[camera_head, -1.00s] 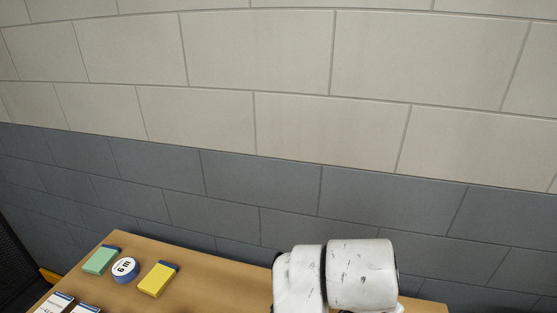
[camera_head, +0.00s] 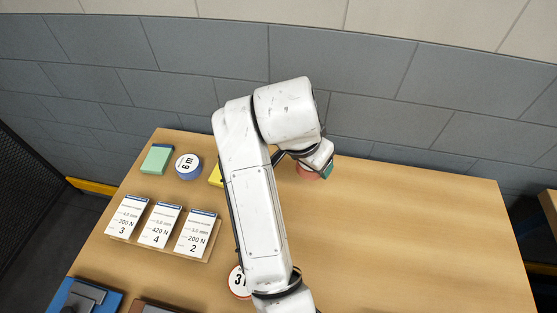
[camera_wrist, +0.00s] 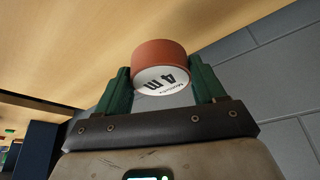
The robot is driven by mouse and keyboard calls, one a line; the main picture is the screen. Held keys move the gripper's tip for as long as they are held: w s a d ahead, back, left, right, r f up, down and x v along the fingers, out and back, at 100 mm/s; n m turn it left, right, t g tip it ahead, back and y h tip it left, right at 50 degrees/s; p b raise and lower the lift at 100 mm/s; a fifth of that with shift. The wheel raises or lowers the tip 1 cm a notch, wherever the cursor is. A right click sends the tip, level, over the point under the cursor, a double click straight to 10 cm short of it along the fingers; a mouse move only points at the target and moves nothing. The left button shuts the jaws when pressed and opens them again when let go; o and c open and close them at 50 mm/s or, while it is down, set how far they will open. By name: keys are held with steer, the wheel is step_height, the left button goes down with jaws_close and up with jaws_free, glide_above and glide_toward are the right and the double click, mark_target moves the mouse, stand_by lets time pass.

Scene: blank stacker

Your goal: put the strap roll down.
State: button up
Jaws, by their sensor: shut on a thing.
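The red strap roll (camera_wrist: 160,53) has a white face marked "4 m" in the wrist view. My gripper (camera_wrist: 162,84) is shut on it, with one green finger on each side. In the head view only a small part of the red roll (camera_head: 308,173) shows below my wrist, over the back middle of the wooden table (camera_head: 420,230). I cannot tell whether the roll touches the table top.
A blue-edged roll (camera_head: 188,167), a green block (camera_head: 157,159) and a partly hidden yellow block (camera_head: 216,175) stand at back left. A rack holds several cards (camera_head: 160,226). A red-rimmed disc (camera_head: 238,282) lies partly behind my arm. The table's right side is clear.

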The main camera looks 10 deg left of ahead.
steer(key=w+a+f, duration=0.1)
steer(key=w+a, duration=0.1)
steer(key=a, duration=0.1)
steer(key=p, duration=0.1)
glide_above(283, 171)
steer(key=s, duration=0.1)
steer(key=f, duration=0.6)
steer(key=shift+s+a, duration=0.2)
steer(key=shift+a, duration=0.1)
steer(key=shift+f+p, duration=0.5)
steer(key=shift+f, duration=1.15)
steer(key=shift+f, duration=0.2)
steer(key=o, duration=1.1)
steer(key=b+v, duration=0.2)
steer(key=v, duration=1)
steer(key=shift+a+r, duration=0.1)
steer(key=shift+r, duration=0.1)
